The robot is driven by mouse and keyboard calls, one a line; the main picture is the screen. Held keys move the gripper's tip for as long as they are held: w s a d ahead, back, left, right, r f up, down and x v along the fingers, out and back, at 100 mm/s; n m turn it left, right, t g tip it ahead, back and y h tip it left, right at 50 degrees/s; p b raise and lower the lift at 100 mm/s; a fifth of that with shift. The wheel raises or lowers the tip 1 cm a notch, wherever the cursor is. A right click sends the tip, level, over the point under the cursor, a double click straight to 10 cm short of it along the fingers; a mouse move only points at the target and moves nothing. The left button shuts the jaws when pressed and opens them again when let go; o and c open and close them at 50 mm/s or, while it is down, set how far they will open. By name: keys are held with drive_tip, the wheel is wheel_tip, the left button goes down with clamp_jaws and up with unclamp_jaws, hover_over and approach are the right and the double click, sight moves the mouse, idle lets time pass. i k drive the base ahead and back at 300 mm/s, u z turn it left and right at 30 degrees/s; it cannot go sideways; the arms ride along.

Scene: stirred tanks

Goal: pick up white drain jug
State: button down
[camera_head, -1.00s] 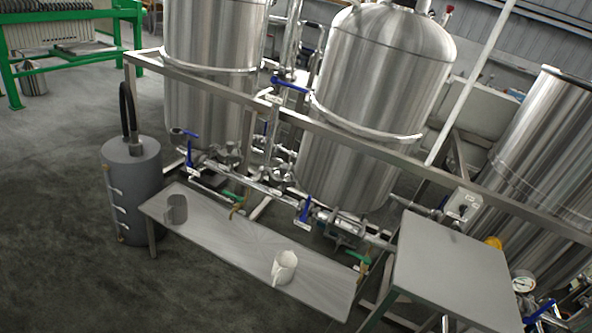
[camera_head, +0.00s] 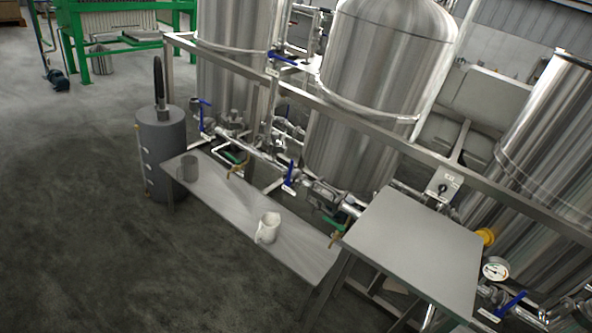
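The white drain jug (camera_head: 268,228) stands upright on a low, long metal bench (camera_head: 225,205) in front of the stirred tanks. Its handle side faces the lower left. A grey metal jug (camera_head: 188,168) stands on the same bench, nearer its far left end. My gripper is not visible in this view, so its opening cannot be seen. Nothing covers the white jug.
A taller grey table (camera_head: 415,245) stands right of the bench. A dark grey cylinder (camera_head: 163,150) with a black hose is at the bench's left end. Pipes with blue-handled valves (camera_head: 289,178) run behind the bench. Open floor (camera_head: 130,265) lies in front.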

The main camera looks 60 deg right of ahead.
sight(268, 233)
drive_tip(key=u, duration=0.05)
drive_tip(key=k, duration=1.65)
drive_tip(key=z, duration=1.15)
drive_tip(key=i, duration=1)
drive_tip(key=u, duration=0.05)
